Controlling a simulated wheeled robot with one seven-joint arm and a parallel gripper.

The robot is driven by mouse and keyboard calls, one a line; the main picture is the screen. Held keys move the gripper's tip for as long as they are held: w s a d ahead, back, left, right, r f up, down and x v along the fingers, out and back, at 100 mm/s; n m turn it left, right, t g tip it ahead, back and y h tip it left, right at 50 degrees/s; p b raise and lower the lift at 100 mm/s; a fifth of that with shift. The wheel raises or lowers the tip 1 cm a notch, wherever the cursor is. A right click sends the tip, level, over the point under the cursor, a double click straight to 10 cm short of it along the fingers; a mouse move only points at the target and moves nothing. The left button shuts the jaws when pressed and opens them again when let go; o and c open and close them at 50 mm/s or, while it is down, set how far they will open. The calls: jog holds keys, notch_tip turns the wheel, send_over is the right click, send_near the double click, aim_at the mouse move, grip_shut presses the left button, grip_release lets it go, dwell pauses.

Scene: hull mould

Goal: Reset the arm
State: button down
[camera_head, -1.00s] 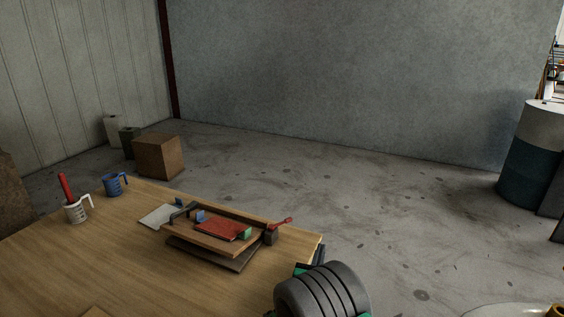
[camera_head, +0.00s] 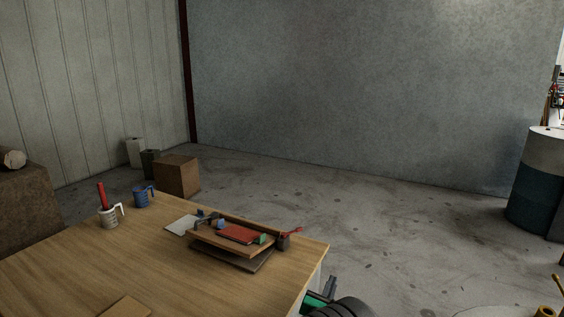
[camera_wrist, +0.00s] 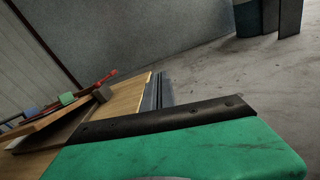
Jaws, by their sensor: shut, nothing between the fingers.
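My gripper (camera_head: 325,292) is at the bottom of the head view, just off the right edge of the wooden table (camera_head: 70,265). Its fingers are shut with nothing between them. Most of my arm is cut off by the frame. In the wrist view a large green and black part of my gripper (camera_wrist: 160,112) fills the lower foreground. The mould on the table (camera_head: 228,247) has a wooden board, a red piece (camera_head: 238,233), small blue and green blocks, and a red-handled clamp (camera_head: 288,235). My gripper is apart from it.
A white mug (camera_head: 110,218) with a red stick and a blue mug (camera_head: 140,198) stand at the table's far left. A cardboard box (camera_head: 176,177) is on the floor behind. A drum (camera_head: 535,185) stands far right. The floor between is open.

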jog(key=s+d+r+m+g+h+p, duration=0.1)
jog(key=s+d+r+m+g+p, duration=0.45)
jog(key=d+m, duration=0.7)
jog(key=s+a+r+m+g+y+p, duration=0.1)
jog(key=s+a+r+m+g+y, duration=0.1)
jog(key=s+m, duration=0.3)
jog(key=s+a+r+m+g+y+p, duration=0.2)
jog(key=s+a+r+m+g, duration=0.1)
jog(key=s, duration=0.8)
jog(key=s+a+r+m+g+y+p, duration=0.2)
jog(key=s+a+r+m+y, duration=0.1)
jog(key=s+a+m, duration=0.3)
jog(key=s+r+m, duration=0.1)
jog(key=s+m, duration=0.1)
jog(key=m, duration=0.1)
jog(key=shift+r, duration=0.4)
jog(key=c, duration=2.1)
grip_release()
jog(key=shift+a+g, duration=0.1)
jog(key=shift+g, duration=0.15)
